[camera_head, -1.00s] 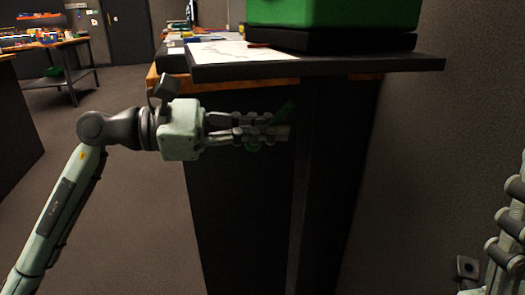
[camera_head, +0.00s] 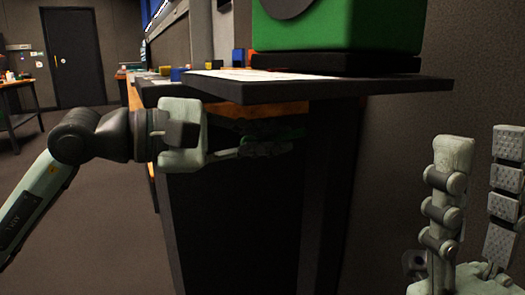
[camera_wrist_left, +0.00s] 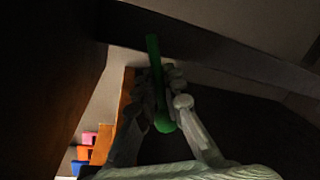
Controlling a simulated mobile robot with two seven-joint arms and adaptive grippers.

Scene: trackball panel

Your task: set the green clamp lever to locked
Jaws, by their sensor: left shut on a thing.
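The green clamp lever (camera_head: 290,134) is under the overhanging dark tabletop, mostly covered by my fingers in the head view. In the left wrist view it is a long green bar (camera_wrist_left: 153,55) with a rounded green end (camera_wrist_left: 164,124). My left gripper (camera_head: 270,148) reaches in from the left below the tabletop, and its fingers are closed around the lever; they show on both sides of it in the left wrist view (camera_wrist_left: 165,88). The lever's pivot and any lock marking cannot be made out. My right gripper (camera_head: 481,142) is open and empty at the right, fingers pointing up.
The dark tabletop (camera_head: 400,88) overhangs just above my left gripper. A green box-like housing (camera_head: 385,28) stands on it. A dark cabinet side (camera_head: 235,225) lies below and behind the left gripper. Floor is open at the left.

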